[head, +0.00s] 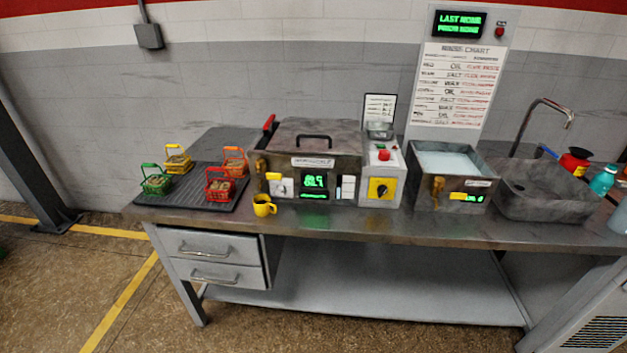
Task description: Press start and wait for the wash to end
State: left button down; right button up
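A steel washer (345,165) with its lid down and a black handle on top stands mid-bench. Its front has a lit green display (315,186), too blurred to read surely, with pale buttons (348,187) to the right. A grey control box (391,172) beside it bears a red button (384,155) and a yellow panel with a dark knob (382,189). I cannot tell which control is the start. Neither of my grippers is in view.
Green (156,182), yellow (178,160), orange (236,162) and red (219,186) baskets stand on a black mat. A yellow mug (264,206) sits at the front edge. Right are an open liquid-filled tank (446,190), a sink (540,204), bottles and a wall chart (455,88).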

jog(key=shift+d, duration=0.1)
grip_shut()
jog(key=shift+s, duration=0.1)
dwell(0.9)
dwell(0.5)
